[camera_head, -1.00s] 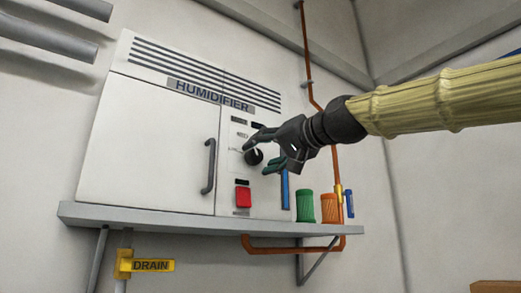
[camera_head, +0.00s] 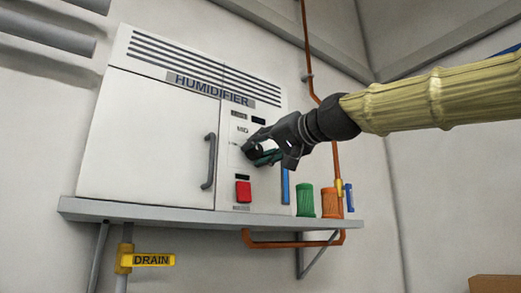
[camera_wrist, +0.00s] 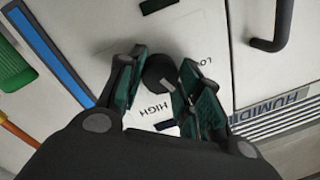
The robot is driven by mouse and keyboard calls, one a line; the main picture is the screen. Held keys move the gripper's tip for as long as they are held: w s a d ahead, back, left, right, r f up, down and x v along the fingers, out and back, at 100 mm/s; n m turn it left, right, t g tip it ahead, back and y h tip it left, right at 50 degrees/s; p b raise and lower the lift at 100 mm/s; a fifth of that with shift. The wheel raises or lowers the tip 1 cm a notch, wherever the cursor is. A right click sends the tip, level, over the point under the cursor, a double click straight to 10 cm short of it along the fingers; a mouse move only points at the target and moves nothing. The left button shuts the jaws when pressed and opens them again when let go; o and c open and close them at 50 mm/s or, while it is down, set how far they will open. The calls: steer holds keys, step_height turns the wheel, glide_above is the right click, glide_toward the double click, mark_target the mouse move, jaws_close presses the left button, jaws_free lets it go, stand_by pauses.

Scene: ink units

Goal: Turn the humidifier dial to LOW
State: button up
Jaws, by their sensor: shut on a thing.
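The humidifier (camera_head: 150,140) is a white cabinet on a wall shelf. Its black round dial (camera_wrist: 158,70) is on the control panel, with a pale pointer mark toward the lower right in the wrist view. My gripper (camera_head: 258,151) is shut on the dial, with one green-padded finger on each side in the wrist view (camera_wrist: 160,78). In the head view the fingers hide most of the dial.
A red button (camera_head: 243,191) sits below the dial, and a dark door handle (camera_head: 209,161) stands out to its left. Green (camera_head: 304,204) and orange (camera_head: 330,202) ribbed cylinders stand right on the shelf (camera_head: 150,213). A copper pipe (camera_head: 308,60) runs behind my arm.

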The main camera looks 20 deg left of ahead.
steer(key=shift+n, duration=0.3)
steer(key=n, duration=0.4)
steer(key=shift+n+h+p, duration=0.3)
steer(key=shift+n+p, duration=0.35)
steer(key=shift+n, duration=1.75)
steer(key=shift+h, duration=0.3)
steer(key=o, duration=1)
steer(key=shift+o, duration=0.2)
steer(key=shift+r, duration=0.1)
